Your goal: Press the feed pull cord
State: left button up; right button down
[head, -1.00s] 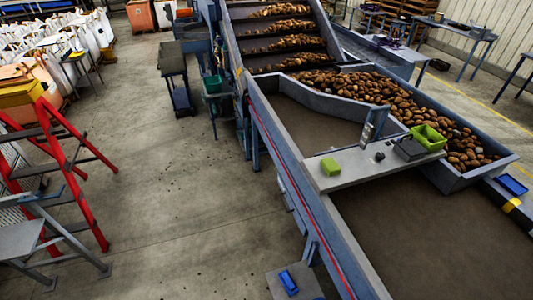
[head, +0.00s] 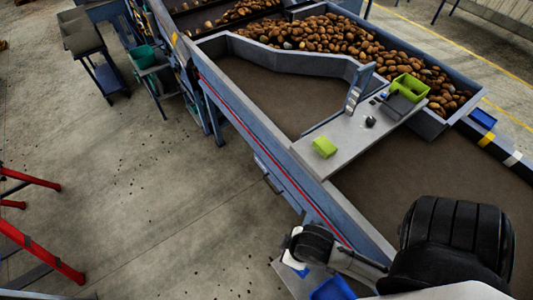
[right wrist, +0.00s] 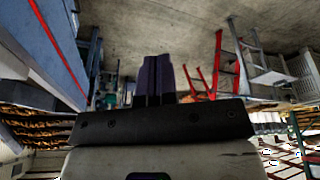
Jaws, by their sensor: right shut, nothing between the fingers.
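The red feed pull cord (head: 243,124) runs as a thin line along the side of the blue conveyor frame in the head view. It also shows at the upper left of the right wrist view (right wrist: 52,45). My right gripper (right wrist: 157,60) is shut and empty, its dark fingers together. In the wrist view the cord lies left of the fingers, apart from them in the picture. My right arm enters the head view at the lower right and reaches over the conveyor's near side; its fingers cannot be made out there. My left gripper is not in view.
A grey shelf across the conveyor (head: 340,145) holds a green block (head: 324,147) and a green bin (head: 409,87). Potatoes (head: 330,38) fill the side trough. A red ladder (head: 40,250) stands at lower left. The concrete floor (head: 150,200) between is mostly clear.

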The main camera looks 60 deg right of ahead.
jog(key=w+d+m+t+h+b, duration=0.2)
jog(key=w+d+m+h+b, duration=0.4)
jog(key=w+d+m, duration=0.75)
jog(key=w+d+m+g+h+b, duration=0.1)
jog(key=w+d+m+g+b, duration=0.3)
jog(key=d+m, duration=0.65)
jog(key=w+d+m+g+h+b, duration=0.15)
jog(key=d+m+b, duration=0.5)
jog(key=d, duration=0.65)
jog(key=w+a+f+m+y+b, duration=0.5)
jog(key=w+m, duration=0.3)
jog(key=m, duration=0.4)
jog(key=shift+f+g+y, duration=0.35)
jog(key=shift+g+y, duration=0.1)
jog(key=shift+y, duration=0.2)
